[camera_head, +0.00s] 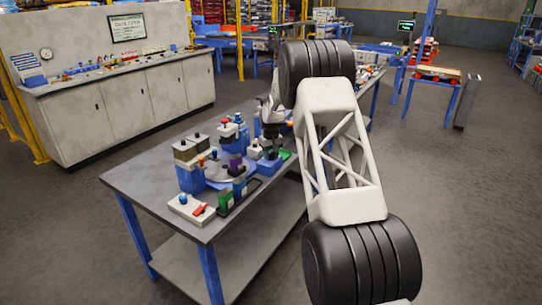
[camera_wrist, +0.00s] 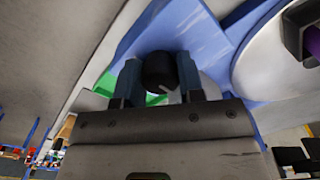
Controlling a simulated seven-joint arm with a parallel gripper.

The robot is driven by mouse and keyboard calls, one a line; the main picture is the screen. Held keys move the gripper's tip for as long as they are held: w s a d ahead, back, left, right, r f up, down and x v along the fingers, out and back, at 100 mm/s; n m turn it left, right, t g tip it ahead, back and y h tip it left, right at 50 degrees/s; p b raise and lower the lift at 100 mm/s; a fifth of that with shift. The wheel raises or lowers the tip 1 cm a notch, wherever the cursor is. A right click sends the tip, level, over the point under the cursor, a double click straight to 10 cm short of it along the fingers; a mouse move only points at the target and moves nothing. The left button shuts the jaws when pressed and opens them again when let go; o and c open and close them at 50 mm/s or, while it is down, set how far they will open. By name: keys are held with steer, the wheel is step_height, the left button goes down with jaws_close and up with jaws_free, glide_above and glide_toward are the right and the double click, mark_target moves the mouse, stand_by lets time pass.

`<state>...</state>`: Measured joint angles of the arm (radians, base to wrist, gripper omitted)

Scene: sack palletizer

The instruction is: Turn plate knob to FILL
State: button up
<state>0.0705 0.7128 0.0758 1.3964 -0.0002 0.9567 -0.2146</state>
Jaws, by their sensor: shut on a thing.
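My gripper (camera_wrist: 160,82) shows in the wrist view with its two fingers on either side of a round black knob (camera_wrist: 159,68). The knob has a short white mark on its face. The fingers are shut on the knob, which stands over a blue base (camera_wrist: 205,35) with a green patch beside it. In the head view my gripper (camera_head: 271,142) is low at the far side of the machine on the grey table, and the knob is too small and covered to make out. Any FILL lettering cannot be read.
The grey table (camera_head: 140,182) carries blue stations with small knobs and blocks. A white box with a red switch (camera_head: 192,209) sits at its near corner. A long white console (camera_head: 120,100) stands at the back left.

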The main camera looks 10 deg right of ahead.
mark_target(271, 153)
steer(key=m, duration=0.5)
steer(key=shift+r+m, duration=0.1)
steer(key=shift+m, duration=0.3)
steer(key=m, duration=0.5)
steer(key=shift+m, duration=0.3)
steer(key=o, duration=0.9)
steer(key=shift+r, duration=0.1)
steer(key=shift+r, duration=3.75)
